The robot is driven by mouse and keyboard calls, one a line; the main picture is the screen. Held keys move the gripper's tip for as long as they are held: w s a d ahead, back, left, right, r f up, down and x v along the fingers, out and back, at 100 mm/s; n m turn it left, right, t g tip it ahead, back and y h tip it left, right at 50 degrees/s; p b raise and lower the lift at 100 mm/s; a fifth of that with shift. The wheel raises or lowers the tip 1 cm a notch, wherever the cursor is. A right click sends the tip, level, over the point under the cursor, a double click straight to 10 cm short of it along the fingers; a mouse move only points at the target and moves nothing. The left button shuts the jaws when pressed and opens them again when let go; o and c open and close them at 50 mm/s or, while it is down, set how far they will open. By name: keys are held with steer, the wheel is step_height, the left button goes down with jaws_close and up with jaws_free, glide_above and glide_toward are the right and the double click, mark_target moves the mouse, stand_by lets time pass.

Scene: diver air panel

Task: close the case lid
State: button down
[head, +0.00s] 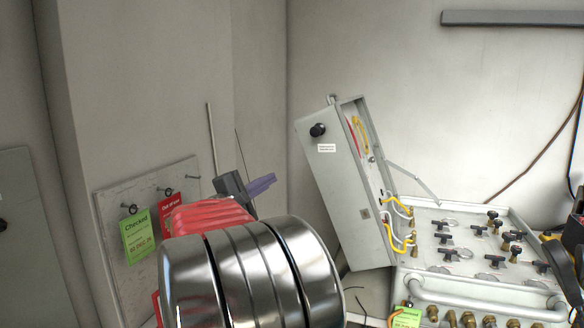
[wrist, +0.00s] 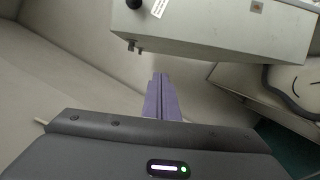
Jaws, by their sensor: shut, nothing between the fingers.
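The case lid (head: 346,200) is a pale grey-green box-shaped cover. It stands raised and tilted at the left end of the case (head: 465,215), with a thin stay arm between them. Its outer face has a black knob and a small white label. The lid also fills the top of the wrist view (wrist: 235,32). My gripper (head: 263,185) has purple fingers, shut and empty, to the left of the lid's outer face with a visible gap. In the wrist view the fingertips (wrist: 160,78) point toward the lid's lower edge; I cannot tell the depth between them.
The open case holds several black valve knobs, with yellow and white hoses at the lid side. A board with a green tag (head: 138,237) and a red tag (head: 171,212) is at the left. Bare wall lies behind.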

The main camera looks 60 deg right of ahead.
steer(key=s+d+r, duration=0.2)
steer(key=s+d, duration=0.2)
steer(key=d, duration=0.6)
steer(key=shift+s+d+r, duration=0.2)
steer(key=shift+d+r, duration=0.05)
stand_by(0.4)
